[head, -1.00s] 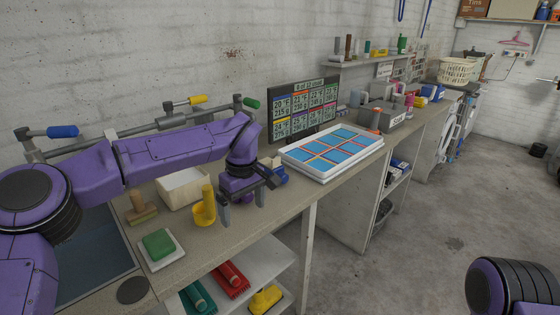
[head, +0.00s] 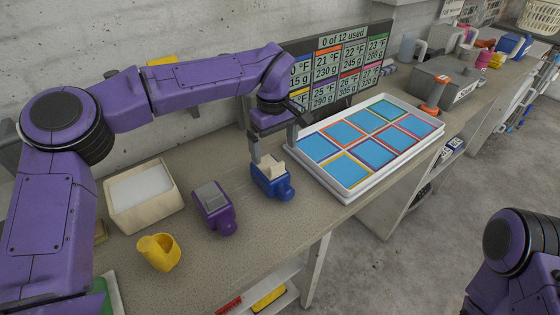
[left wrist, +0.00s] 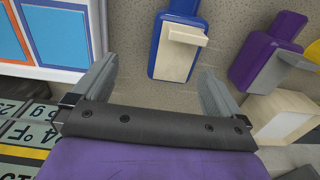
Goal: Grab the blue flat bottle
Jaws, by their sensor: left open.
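The blue flat bottle (head: 273,187), with a cream panel and a cream tab on its upper side, lies on the speckled bench in front of the white tray. My left gripper (head: 274,155) is open and empty above it, its fingers on either side of the bottle's back end. In the left wrist view the bottle (left wrist: 181,16) is just beyond the open fingertips (left wrist: 158,72), lined up with the gap between them. I see no contact. My right gripper is out of view; only part of that arm shows at lower right.
A purple bottle (head: 213,210) lies left of the blue one. The white tray (head: 345,196) with blue squares stands close on the right, and a display board (head: 338,66) behind.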

